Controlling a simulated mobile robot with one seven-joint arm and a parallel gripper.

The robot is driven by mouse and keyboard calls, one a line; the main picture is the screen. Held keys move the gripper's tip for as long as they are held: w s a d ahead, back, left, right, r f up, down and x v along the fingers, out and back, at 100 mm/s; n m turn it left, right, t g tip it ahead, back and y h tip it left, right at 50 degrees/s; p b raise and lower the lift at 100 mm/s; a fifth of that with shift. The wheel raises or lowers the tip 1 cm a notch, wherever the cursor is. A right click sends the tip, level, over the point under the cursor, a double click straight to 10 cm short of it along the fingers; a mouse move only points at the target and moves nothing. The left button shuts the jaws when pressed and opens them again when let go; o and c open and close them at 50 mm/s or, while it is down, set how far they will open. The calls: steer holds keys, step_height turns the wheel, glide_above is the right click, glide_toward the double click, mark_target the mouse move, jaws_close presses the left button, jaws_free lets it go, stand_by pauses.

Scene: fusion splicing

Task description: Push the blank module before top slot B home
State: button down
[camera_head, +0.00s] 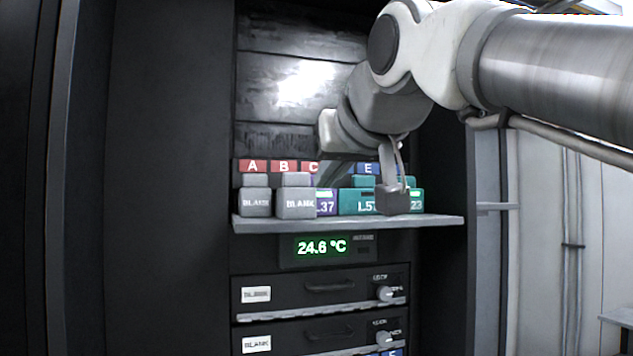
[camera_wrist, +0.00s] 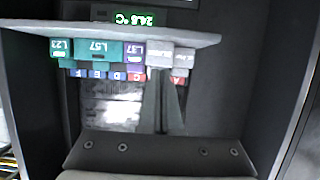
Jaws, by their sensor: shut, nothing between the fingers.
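The grey blank module before top slot B (camera_head: 295,204) sits on the shelf under the red B label (camera_head: 284,166). It stands out further toward me than the grey blank module at A (camera_head: 255,203) on its left. In the upside-down wrist view, the B module (camera_wrist: 159,57) lies just beyond my fingertips.
A purple L37 module (camera_head: 326,203) stands close right of the B module. A wide teal L57 module (camera_head: 357,203) and a teal L23 module (camera_head: 417,203) follow. The shelf edge (camera_head: 350,222) juts out above a temperature display (camera_head: 322,248). Dark cabinet walls flank the shelf.

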glide_toward(300, 195)
steer(key=shift+w+f, duration=1.15)
steer(key=shift+f, duration=0.75)
steer(key=shift+w+a+r+p, duration=0.1)
steer(key=shift+w+a+p, duration=0.7)
steer(key=shift+w, duration=0.9)
steer(key=shift+w+a+f+p, duration=0.1)
steer(key=shift+w+a+p, duration=0.25)
steer(key=shift+w+p, duration=1)
steer(key=shift+w+a+r+p, duration=0.1)
steer(key=shift+w+a+p, duration=0.55)
steer(key=shift+w, duration=1.65)
steer(key=s+b, duration=0.2)
steer(key=s, duration=0.1)
steer(key=shift+d, duration=0.35)
steer(key=shift+s+d+b, duration=0.25)
steer(key=shift+s+b, duration=0.15)
steer(key=shift+s, duration=0.4)
steer(key=shift+s+d+b, duration=0.25)
steer(key=shift+s+b, duration=0.1)
steer(key=shift+s, duration=0.5)
steer(key=shift+s+d+b, duration=0.25)
steer(key=shift+s+b, duration=0.15)
steer(key=shift+s, duration=0.4)
